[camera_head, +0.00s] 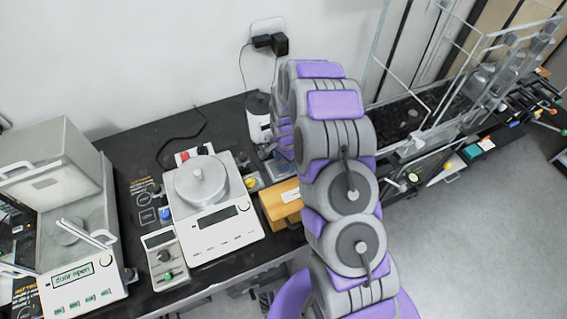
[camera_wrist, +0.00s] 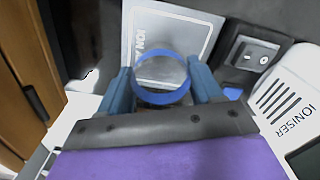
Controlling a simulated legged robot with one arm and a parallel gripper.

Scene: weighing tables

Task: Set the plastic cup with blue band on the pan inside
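The plastic cup with blue band (camera_wrist: 160,75) is clear, seen from above in the wrist view. The blue fingers of my gripper (camera_wrist: 161,88) sit on either side of it and appear to touch its band. A grey printed plate (camera_wrist: 165,32) lies beneath; I cannot tell whether the cup rests on it.
A second balance (camera_head: 215,228) with an open round pan (camera_head: 200,182) stands mid-table, a small control box (camera_head: 165,258) beside it. A wooden block (camera_head: 281,204) is near my arm. The white ioniser (camera_wrist: 288,100) is right of my gripper. Glass-panelled equipment (camera_head: 440,120) stands to the right.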

